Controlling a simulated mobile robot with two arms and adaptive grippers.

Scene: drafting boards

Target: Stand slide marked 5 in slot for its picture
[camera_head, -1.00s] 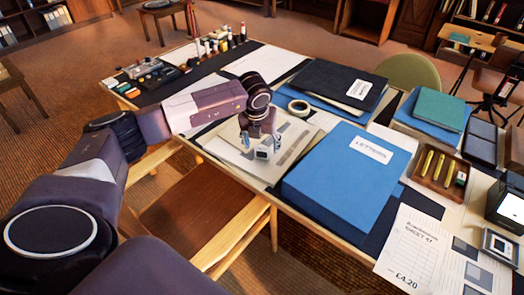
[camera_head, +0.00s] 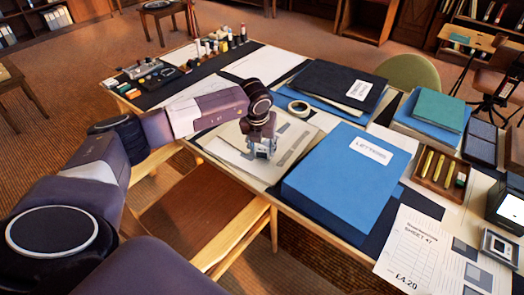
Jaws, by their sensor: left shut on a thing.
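My left gripper (camera_head: 262,144) reaches over the table from the left and points down. It is shut on a small pale-framed slide (camera_head: 262,153), mostly covered by the fingers; I cannot read its mark. The slide is at or just above a beige board (camera_head: 268,175) with long grey strips, left of the blue box file. I cannot tell whether it touches the board. Another framed slide (camera_head: 499,246) is at the right edge. A printed sheet (camera_head: 405,248) marked SHEET 47 with grey squares lies at the front right. My right gripper is out of view.
A thick blue file (camera_head: 335,195) stands close right of the gripper. Behind are a tape roll (camera_head: 299,108) and a dark folder (camera_head: 338,82). A wooden tray (camera_head: 433,181) with yellow sticks lies right. Several small bottles (camera_head: 210,48) stand at the back left.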

